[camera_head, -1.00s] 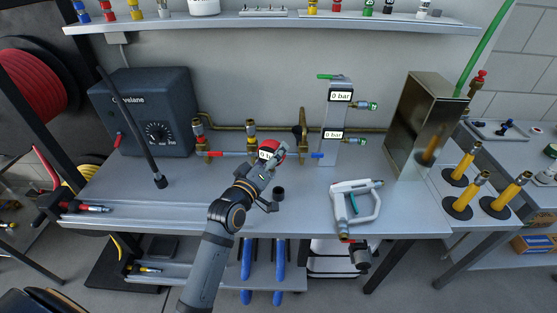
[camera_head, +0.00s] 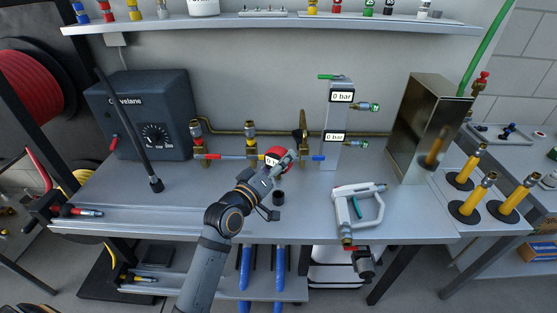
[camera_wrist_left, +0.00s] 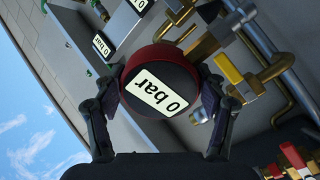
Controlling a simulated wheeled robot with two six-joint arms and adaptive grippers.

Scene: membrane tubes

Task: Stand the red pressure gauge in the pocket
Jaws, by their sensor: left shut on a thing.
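The red pressure gauge (camera_head: 274,153) has a white "0 bar" display and is in my left gripper (camera_head: 282,163), above the bench. In the left wrist view the gauge (camera_wrist_left: 172,58) sits between the two dark fingers of the left gripper (camera_wrist_left: 160,92), which touch its sides; the display faces the camera. A small dark round cup (camera_head: 278,198), which looks like the pocket, stands on the bench just below and in front of the gripper. I cannot see into it. My right gripper does not show.
A horizontal pipe line with brass valves (camera_head: 250,142) runs behind the gauge. A grey column with two "0 bar" displays (camera_head: 336,120) stands to the right. A white-framed tool (camera_head: 340,205) lies at right front.

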